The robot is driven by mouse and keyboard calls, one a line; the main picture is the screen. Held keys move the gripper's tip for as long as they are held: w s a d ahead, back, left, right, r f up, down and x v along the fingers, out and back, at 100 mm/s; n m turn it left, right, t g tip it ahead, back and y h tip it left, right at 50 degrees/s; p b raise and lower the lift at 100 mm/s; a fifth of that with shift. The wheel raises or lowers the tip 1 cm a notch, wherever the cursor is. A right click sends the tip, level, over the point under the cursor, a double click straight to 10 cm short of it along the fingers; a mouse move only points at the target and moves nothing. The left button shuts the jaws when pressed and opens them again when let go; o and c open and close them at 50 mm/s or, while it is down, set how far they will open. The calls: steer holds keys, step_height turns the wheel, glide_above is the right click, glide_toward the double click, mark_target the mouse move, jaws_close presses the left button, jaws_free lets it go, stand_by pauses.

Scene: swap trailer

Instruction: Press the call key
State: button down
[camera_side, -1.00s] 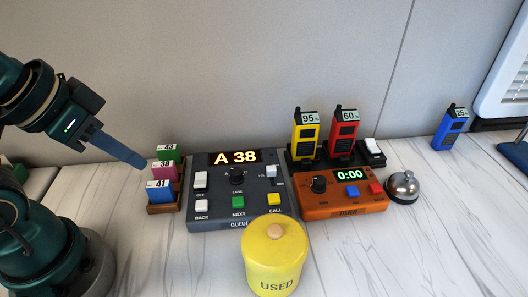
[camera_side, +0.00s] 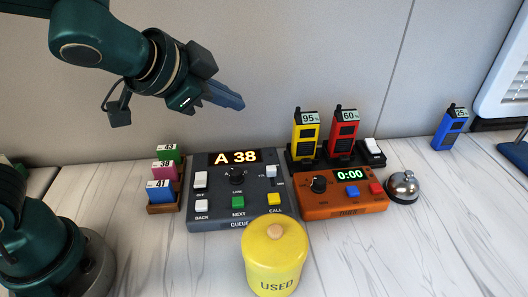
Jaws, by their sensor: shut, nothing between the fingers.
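The yellow CALL key (camera_side: 274,199) sits at the lower right of the dark grey queue console (camera_side: 215,213). The console's display (camera_side: 236,157) reads A 38. A green NEXT key (camera_side: 238,202) and a white BACK key (camera_side: 202,205) lie to the left of the CALL key. My gripper (camera_side: 241,102) is shut and empty. It is in the air above and behind the console's display, apart from the keys.
A yellow USED canister (camera_side: 273,262) stands just in front of the CALL key. An orange timer (camera_side: 340,200) and a bell (camera_side: 403,186) are to the right. Pagers (camera_side: 305,138) stand behind the timer. A rack of numbered tickets (camera_side: 161,190) is at left.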

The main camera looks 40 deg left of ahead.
mark_target(274, 199)
steer(key=d+f+m+g+h, duration=0.1)
steer(key=d+f+m, duration=0.2)
steer(key=d, duration=0.4)
steer(key=shift+d+f+m, duration=0.3)
steer(key=shift+d+f, duration=0.05)
steer(key=shift+f, duration=0.45)
steer(key=shift+s, duration=0.1)
steer(key=shift+f, duration=4.4)
steer(key=shift+f, duration=0.4)
